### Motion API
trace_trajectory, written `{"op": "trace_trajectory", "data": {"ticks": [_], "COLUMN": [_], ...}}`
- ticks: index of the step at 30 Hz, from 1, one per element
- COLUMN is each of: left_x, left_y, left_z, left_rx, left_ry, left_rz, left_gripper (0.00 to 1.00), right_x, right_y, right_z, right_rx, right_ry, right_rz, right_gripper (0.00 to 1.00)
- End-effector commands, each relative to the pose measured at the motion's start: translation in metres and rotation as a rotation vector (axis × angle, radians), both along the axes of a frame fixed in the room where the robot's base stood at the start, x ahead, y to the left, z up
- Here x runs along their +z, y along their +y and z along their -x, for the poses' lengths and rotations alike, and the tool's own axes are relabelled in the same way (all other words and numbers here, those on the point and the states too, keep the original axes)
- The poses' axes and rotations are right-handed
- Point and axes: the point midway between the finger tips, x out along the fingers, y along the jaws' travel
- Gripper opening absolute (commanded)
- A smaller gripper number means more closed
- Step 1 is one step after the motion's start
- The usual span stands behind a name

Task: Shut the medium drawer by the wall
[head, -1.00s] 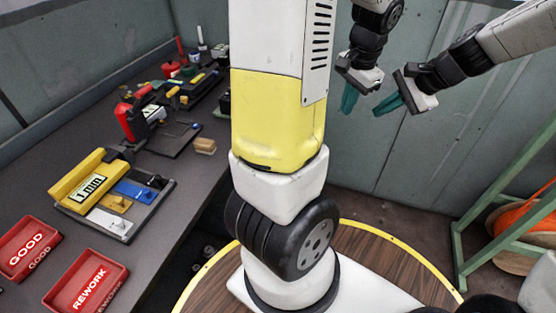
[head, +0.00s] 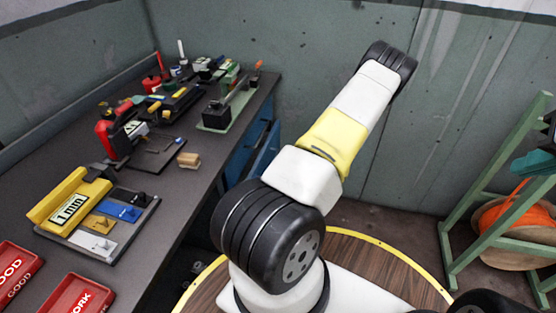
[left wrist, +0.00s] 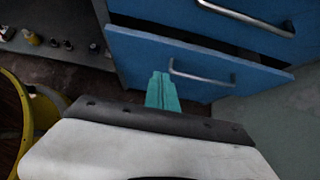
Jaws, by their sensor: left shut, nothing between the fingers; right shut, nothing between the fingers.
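A blue drawer front (head: 267,158) stands out from the blue cabinet under the bench in the head view. In the left wrist view a lower blue drawer front (left wrist: 135,52) with a metal handle stands out below another blue drawer (left wrist: 220,22), with a dark gap between them. My left gripper (left wrist: 161,92) is shut and empty, its teal fingertips over the lower front, left of its handle. I cannot tell whether they touch it. The left gripper does not show in the head view. My right gripper (head: 532,163) is shut at the right edge, far from the drawers.
The bench (head: 215,165) carries a yellow 1 mm fixture (head: 70,205), red trays (head: 75,294), a wooden block (head: 189,160) and several tools. A green rack (head: 470,215) with an orange spool (head: 510,210) stands at the right. My arm crosses the middle of the head view.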

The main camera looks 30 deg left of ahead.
Motion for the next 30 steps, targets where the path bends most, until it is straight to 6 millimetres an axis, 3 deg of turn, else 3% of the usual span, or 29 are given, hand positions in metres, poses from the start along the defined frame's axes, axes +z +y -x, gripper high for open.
{"op": "trace_trajectory", "data": {"ticks": [5, 17, 24, 30], "left_x": [-0.012, -0.068, -0.067, -0.067], "left_y": [0.013, 0.072, 0.102, 0.110], "left_z": [0.005, 0.022, 0.030, 0.032], "left_rx": [-0.002, 0.001, 0.000, -0.001], "left_ry": [0.006, 0.004, 0.002, 0.002], "left_rz": [-0.002, -0.002, -0.002, 0.000], "left_gripper": [0.00, 0.00, 0.00, 0.00], "right_x": [0.000, 0.000, 0.000, 0.000], "right_y": [-0.001, 0.000, 0.000, 0.000], "right_z": [0.001, 0.000, 0.000, 0.000], "right_rx": [0.000, 0.000, 0.000, 0.000], "right_ry": [-0.002, -0.002, -0.002, -0.002], "right_rz": [0.003, 0.000, 0.000, 0.000], "right_gripper": [0.00, 0.00, 0.00, 0.00]}}
